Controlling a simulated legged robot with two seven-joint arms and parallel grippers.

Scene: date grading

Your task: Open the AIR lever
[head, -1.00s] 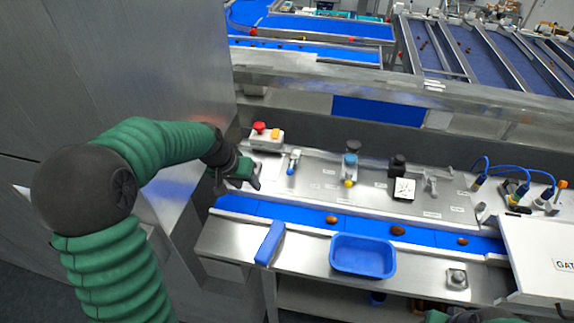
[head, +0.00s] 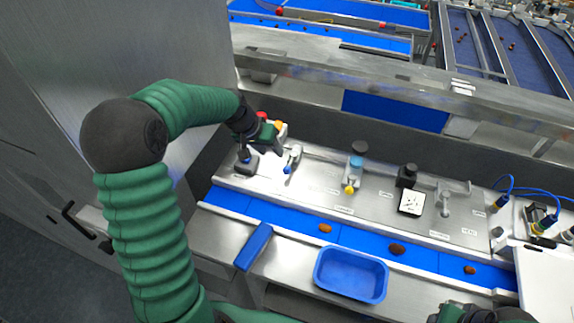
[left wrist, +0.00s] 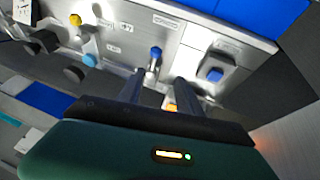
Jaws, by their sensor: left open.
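A small silver lever with a blue tip (head: 291,160) stands on the steel panel in the head view. I take it for the AIR lever; its label is too small to read. It also shows in the left wrist view (left wrist: 154,57), just beyond the fingers and roughly between their lines. My left gripper (head: 277,147) is open and empty, close beside the lever on its left. Its two dark fingers (left wrist: 160,86) show in the left wrist view, apart. My right gripper (head: 482,314) is only partly in view at the bottom edge, and its fingers are not clear.
A grey box with a blue button (head: 246,160) sits left of the lever. Red and orange buttons (head: 277,125) are behind it. A blue-and-yellow valve (head: 353,173) stands to the right. In front run a blue belt (head: 285,217) with dates and a blue tray (head: 350,275).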

